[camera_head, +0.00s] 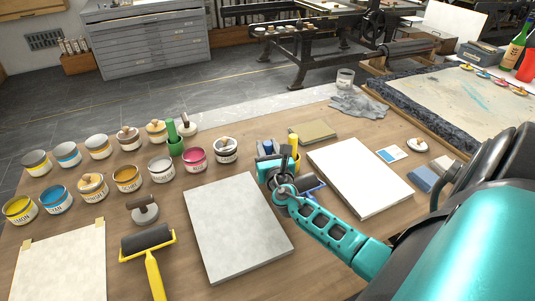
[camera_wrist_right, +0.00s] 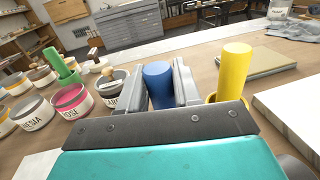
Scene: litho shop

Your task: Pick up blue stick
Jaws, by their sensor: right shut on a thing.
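The blue stick (camera_head: 267,146) stands upright between the fingers of my right gripper (camera_head: 270,163), near the middle of the table. In the right wrist view the blue stick (camera_wrist_right: 159,84) is clasped between the two grey fingers (camera_wrist_right: 160,92). Its lower end is hidden by the gripper, so I cannot tell whether it touches a holder or the table. My left gripper is not in view.
A yellow stick (camera_head: 293,142) stands close to the right of my gripper, in a yellow holder (camera_wrist_right: 213,98). A green stick (camera_head: 173,133) and several ink cans (camera_head: 161,169) are left. A grey slab (camera_head: 238,226) and white slab (camera_head: 358,177) lie nearby.

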